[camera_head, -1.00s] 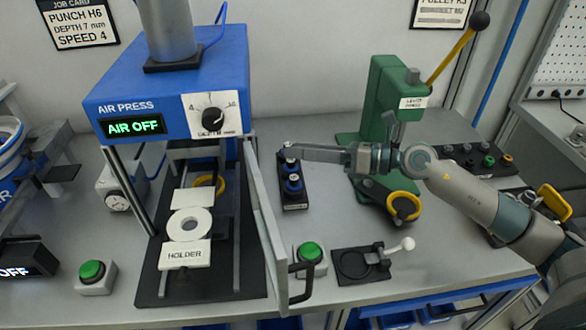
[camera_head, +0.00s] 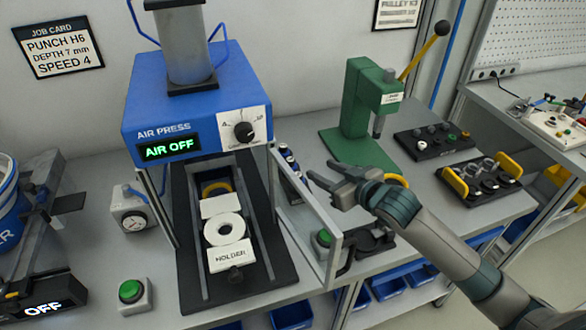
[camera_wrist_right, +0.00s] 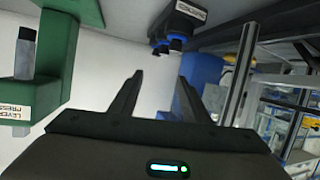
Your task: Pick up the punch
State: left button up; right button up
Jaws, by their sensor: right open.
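The black punch rack (camera_head: 296,185) stands just right of the air press, partly hidden by the clear guard door. Small blue-and-silver punches (camera_head: 286,158) stand in it; I cannot tell which is H6. In the right wrist view the rack (camera_wrist_right: 187,16) is at the top, with blue punch parts (camera_wrist_right: 163,47) beyond the fingertips. My right gripper (camera_head: 322,172) is open and empty, just right of the rack and apart from it. Its two spread fingers (camera_wrist_right: 158,88) show in the wrist view. My left gripper is out of view.
The blue air press (camera_head: 195,110) reads AIR OFF; its guard door (camera_head: 312,215) stands open beside the rack. A green lever press (camera_head: 352,125) stands behind my right gripper. A green button (camera_head: 323,238) and black fixture (camera_head: 372,240) sit in front.

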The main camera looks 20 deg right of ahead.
jog(key=shift+s+a+f+m+g, duration=0.1)
jog(key=shift+s+f+m+g, duration=0.25)
jog(key=shift+f, duration=0.3)
jog(key=p, duration=0.3)
send_near(293, 162)
jog(key=x, duration=0.4)
jog(key=shift+w+a+f, duration=0.15)
jog(key=shift+w+f, duration=0.05)
jog(key=shift+w, duration=0.15)
jog(key=shift+w+a+f, duration=0.15)
jog(key=shift+w+f, duration=0.15)
jog(key=shift+w, duration=0.1)
